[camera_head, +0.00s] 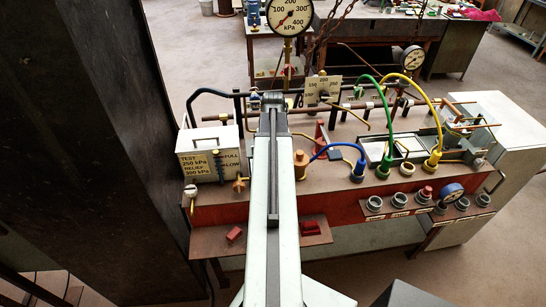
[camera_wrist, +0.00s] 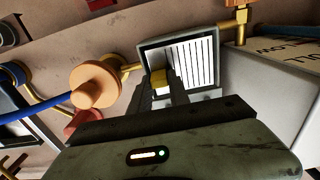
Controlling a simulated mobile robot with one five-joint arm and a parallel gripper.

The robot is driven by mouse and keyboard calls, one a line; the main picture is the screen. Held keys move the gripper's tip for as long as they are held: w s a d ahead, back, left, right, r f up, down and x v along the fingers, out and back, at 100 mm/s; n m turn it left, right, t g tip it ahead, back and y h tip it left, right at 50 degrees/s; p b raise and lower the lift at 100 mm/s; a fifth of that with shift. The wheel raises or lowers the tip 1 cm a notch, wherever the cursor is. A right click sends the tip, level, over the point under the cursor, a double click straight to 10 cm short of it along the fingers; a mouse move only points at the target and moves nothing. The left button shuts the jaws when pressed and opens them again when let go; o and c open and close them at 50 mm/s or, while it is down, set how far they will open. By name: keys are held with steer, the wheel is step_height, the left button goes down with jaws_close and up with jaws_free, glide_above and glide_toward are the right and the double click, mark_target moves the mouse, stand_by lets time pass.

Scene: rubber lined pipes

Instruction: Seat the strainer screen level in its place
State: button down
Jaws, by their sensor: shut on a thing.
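In the wrist view, the strainer screen (camera_wrist: 196,60) is a pale panel with dark parallel slits. It lies within a dark grey-green square frame (camera_wrist: 207,94). My gripper (camera_wrist: 163,84) is shut on a small yellow tab at the screen's near-left side. The fingers hide part of the screen's near edge. Whether the screen rests level on the frame's seat or is slightly raised, I cannot tell. In the head view, my arm covers the screen and the gripper.
A white box (camera_head: 208,154) with pressure labels stands left of my arm. An orange round knob (camera_wrist: 96,86) sits left of the frame, with brass pipe beside it. Blue (camera_head: 338,146), green and yellow hoses arch over the bench at right. A large gauge (camera_head: 290,14) rises behind.

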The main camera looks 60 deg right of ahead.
steer(key=shift+f+b, duration=0.4)
steer(key=shift+f, duration=0.1)
steer(key=c, duration=1.1)
jaws_free()
steer(key=shift+c, duration=0.2)
steer(key=shift+r, duration=0.1)
step_height(320, 180, up, 8)
steer(key=p, duration=0.8)
steer(key=shift+f, duration=0.2)
